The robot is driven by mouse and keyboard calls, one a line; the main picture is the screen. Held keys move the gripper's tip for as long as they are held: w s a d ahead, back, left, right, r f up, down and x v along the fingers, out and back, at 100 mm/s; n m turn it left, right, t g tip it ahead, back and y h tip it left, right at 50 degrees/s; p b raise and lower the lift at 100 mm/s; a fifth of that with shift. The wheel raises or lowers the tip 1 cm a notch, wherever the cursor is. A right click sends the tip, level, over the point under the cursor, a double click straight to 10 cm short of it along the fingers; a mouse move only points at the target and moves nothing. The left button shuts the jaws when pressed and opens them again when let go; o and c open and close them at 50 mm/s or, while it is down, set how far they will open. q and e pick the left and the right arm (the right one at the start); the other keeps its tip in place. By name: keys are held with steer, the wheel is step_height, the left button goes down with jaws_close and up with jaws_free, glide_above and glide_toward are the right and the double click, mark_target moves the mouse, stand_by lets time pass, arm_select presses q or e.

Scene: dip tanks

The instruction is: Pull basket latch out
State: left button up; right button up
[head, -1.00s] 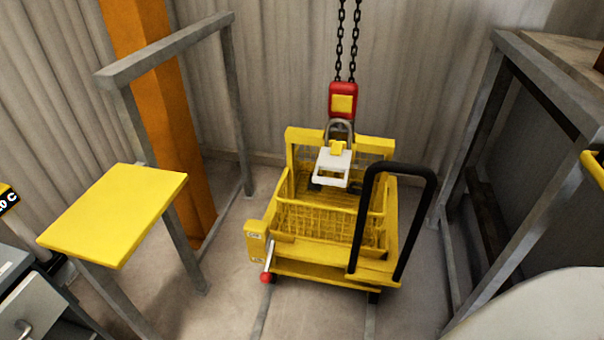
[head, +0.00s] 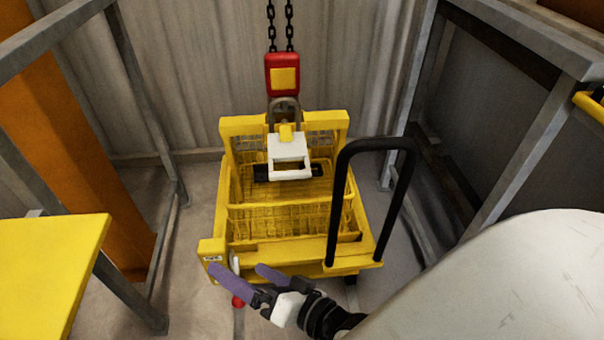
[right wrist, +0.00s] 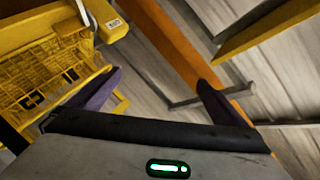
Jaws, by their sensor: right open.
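The yellow basket cart (head: 290,250) stands on the floor with a wire basket (head: 280,215) in it. At its front left corner is a yellow block with a label (head: 212,250), and beside it a pale lever with a red knob (head: 238,301), which I take as the latch. My right gripper (head: 236,268) is open and empty in front of that corner, its purple fingers partly covering the lever. In the right wrist view the open fingers (right wrist: 160,78) are apart, with the labelled block (right wrist: 110,22) beyond them at the upper left. My left gripper is not in view.
A red hoist block (head: 282,75) on chains hangs over the basket, with a white bracket (head: 290,150) below it. A black handle (head: 340,200) rises at the cart's right. Grey frames stand on both sides; a yellow panel (head: 45,270) is at the lower left.

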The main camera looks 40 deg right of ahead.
steer(key=w+d+r+m+t+h+b, duration=0.3)
steer(key=d+m+h+b, duration=0.15)
steer(key=m, duration=0.55)
steer(key=w+d+r+m+t+h+b, duration=0.3)
steer(key=w+d+m+h+b, duration=0.15)
steer(key=m, duration=0.55)
steer(key=m+g+h+b, duration=0.5)
steer(key=m, duration=1.1)
glide_toward(290, 172)
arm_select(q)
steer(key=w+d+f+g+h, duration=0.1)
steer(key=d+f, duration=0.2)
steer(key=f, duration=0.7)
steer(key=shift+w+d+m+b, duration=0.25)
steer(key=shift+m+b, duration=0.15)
arm_select(e)
steer(key=shift+n, duration=0.3)
steer(key=x, duration=0.6)
steer(key=f+x, duration=0.1)
steer(key=x, duration=0.3)
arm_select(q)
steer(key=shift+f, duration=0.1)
